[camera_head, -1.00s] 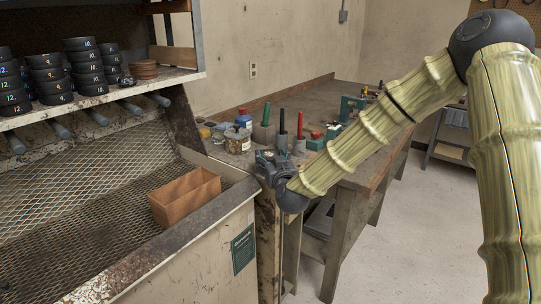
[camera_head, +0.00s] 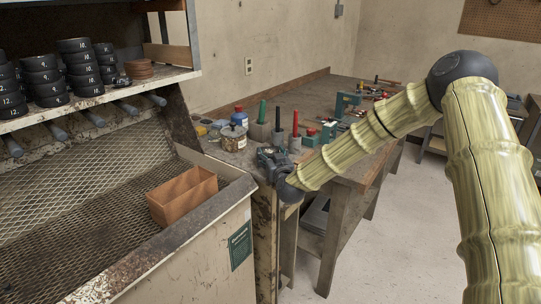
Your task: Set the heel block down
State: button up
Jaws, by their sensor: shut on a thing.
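My gripper (camera_head: 270,155) hangs at the near left corner of the wooden workbench (camera_head: 318,97), close to the right end of the mesh-lined bin. It is small and dark in the head view and points away from me. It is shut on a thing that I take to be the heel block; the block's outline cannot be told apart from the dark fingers. I cannot tell whether it touches the bench.
A glass jar (camera_head: 233,137), a blue-lidded container (camera_head: 240,117) and upright red- and green-handled tools stand just beyond my gripper. An open wooden box (camera_head: 183,196) sits at the bin's edge. Stacks of numbered black pieces (camera_head: 75,70) fill the shelf at left.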

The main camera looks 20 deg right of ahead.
jog(key=shift+f, duration=0.15)
jog(key=shift+f, duration=0.1)
jog(key=o, duration=1.1)
jog(key=shift+o, duration=0.2)
jog(key=shift+s, duration=0.1)
jog(key=s+b, duration=0.2)
jog(key=s, duration=1)
jog(key=shift+a+r, duration=0.15)
jog(key=shift+r, duration=0.2)
